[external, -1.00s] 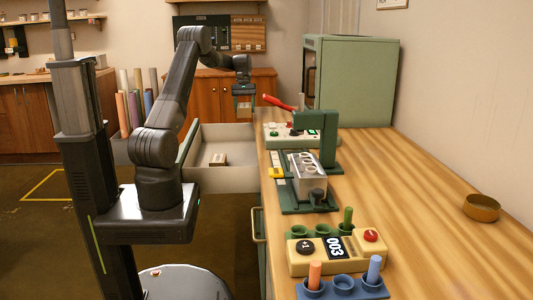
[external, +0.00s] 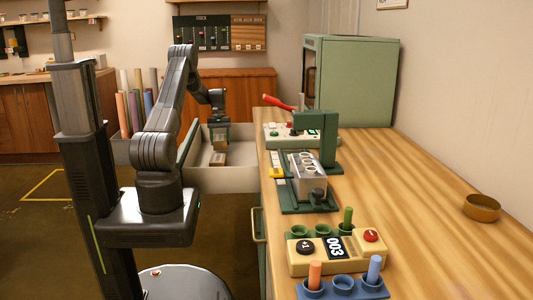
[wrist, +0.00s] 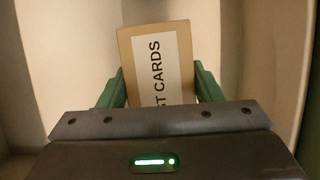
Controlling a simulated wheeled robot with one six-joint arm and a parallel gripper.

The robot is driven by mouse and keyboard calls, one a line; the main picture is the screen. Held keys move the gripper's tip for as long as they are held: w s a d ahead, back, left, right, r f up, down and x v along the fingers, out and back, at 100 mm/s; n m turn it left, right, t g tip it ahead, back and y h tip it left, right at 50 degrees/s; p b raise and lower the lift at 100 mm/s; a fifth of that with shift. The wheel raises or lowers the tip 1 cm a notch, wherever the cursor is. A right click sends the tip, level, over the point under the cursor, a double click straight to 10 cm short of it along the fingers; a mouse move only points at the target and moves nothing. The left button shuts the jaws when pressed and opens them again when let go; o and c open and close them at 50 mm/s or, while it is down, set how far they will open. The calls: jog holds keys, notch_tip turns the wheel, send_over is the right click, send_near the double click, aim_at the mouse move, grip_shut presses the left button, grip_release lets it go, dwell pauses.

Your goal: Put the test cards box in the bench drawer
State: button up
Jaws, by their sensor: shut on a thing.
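The test cards box (wrist: 158,65) is tan with a white label on which "ST CARDS" can be read. My gripper (wrist: 160,90) is shut on it, with a green finger on each side. In the external view my gripper (external: 218,134) points down over the open bench drawer (external: 235,180), and the held box (external: 220,145) shows small below it. The drawer is pale and pulled out at the left side of the bench. Whether the held box touches anything below is not clear.
The bench top (external: 400,220) carries a green press (external: 318,140), a cream counter box (external: 335,252) and a brass dish (external: 481,208). Coloured rolls (external: 135,110) stand left of the drawer.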

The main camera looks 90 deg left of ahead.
jog(key=shift+f, duration=1.5)
jog(key=shift+f, duration=0.1)
jog(key=o, duration=1.1)
jog(key=shift+o, duration=0.2)
jog(key=v, duration=1.2)
